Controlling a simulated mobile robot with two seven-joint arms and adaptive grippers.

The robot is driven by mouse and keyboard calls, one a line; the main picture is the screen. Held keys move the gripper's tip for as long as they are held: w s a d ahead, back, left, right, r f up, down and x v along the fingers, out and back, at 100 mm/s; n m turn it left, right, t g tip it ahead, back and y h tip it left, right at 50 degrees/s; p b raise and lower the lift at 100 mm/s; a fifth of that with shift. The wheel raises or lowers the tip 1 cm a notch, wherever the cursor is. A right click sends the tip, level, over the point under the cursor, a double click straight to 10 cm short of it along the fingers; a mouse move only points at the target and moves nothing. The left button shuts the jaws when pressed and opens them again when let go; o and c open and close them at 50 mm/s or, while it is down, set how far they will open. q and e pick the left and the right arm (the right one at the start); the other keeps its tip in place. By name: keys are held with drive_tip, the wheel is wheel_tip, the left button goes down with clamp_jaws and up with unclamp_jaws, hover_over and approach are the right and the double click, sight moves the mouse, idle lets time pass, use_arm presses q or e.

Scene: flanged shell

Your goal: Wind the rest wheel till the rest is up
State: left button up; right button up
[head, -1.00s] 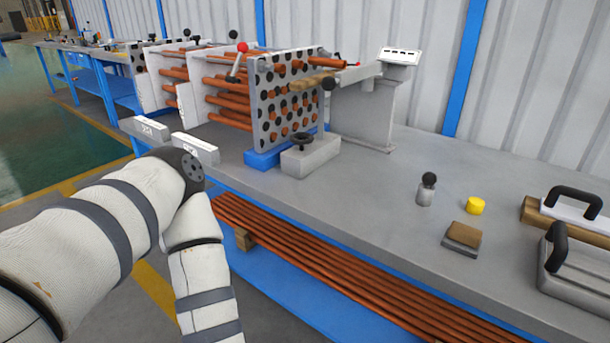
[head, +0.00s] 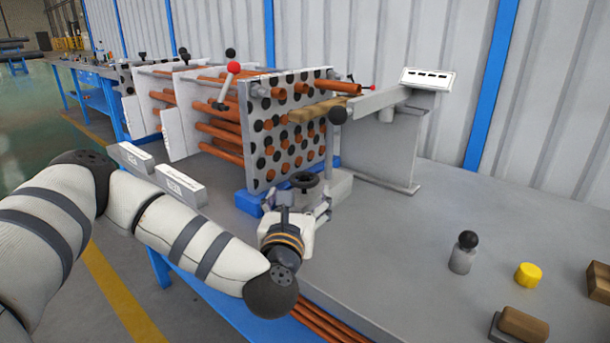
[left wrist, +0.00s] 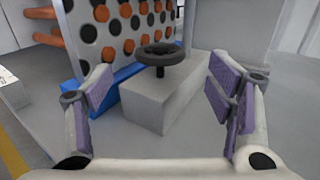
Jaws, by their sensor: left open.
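The rest wheel is a small black handwheel (head: 305,180) on top of a grey block (head: 339,187), in front of the perforated tube plate (head: 262,150). In the left wrist view the wheel (left wrist: 161,54) shows whole, lying flat on its short post above the block (left wrist: 150,105). My left gripper (head: 304,207) is open and empty on the near side of the block. Its purple-padded fingers are spread to either side of the block in the wrist view, with the wheel beyond them, apart from it. A wooden bar (head: 318,108), perhaps the rest, lies level by the plate's upper part. My right gripper is out of view.
Copper tubes (head: 222,140) run through the white plates behind. A grey stand (head: 385,145) rises right of the block. A black-knobbed cylinder (head: 463,255), a yellow cap (head: 528,274) and a brown-topped block (head: 522,323) sit on the bench at right. Bench between is clear.

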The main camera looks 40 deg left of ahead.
sight(306, 172)
use_arm(q)
drive_tip(key=x, duration=0.8)
drive_tip(key=shift+w+a, duration=0.1)
drive_tip(key=c, duration=1.2)
